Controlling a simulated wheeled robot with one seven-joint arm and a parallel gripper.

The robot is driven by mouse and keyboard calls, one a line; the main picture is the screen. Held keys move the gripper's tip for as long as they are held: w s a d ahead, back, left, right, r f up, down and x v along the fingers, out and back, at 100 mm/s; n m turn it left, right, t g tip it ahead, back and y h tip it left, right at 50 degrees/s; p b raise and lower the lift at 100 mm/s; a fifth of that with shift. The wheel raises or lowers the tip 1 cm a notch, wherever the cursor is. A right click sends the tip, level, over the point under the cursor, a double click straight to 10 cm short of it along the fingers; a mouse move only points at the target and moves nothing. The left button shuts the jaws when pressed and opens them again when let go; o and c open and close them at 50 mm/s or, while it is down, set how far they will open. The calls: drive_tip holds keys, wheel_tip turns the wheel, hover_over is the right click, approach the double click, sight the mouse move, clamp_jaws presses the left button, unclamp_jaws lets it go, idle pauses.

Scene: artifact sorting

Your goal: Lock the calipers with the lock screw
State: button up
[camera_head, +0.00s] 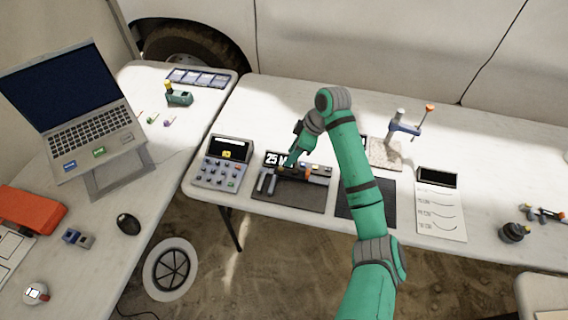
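The calipers (266,184) lie on a dark mat (290,198) on the white table. Their grey jaws are at the left, and a dark body with orange parts (318,170) extends to the right. A sign reading "25 M" (273,159) stands behind them, its right part covered by my arm. My gripper (290,166) points down over the middle of the calipers, close to or touching them. Its fingertips are too small and too dark to show whether they are open or shut. I cannot make out the lock screw; it may be hidden by my gripper.
A grey keypad device (223,166) stands left of the mat. Right of my arm are a second dark mat (384,212), a blue stand with an orange tip (404,128) and a paper with a black screen (440,208). A laptop (78,112) is at the left.

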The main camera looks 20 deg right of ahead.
sight(281, 168)
drive_tip(key=x, duration=0.7)
drive_tip(key=shift+w+a+f, duration=0.1)
drive_tip(key=shift+a+f, duration=0.05)
drive_tip(key=shift+f, duration=0.05)
clamp_jaws()
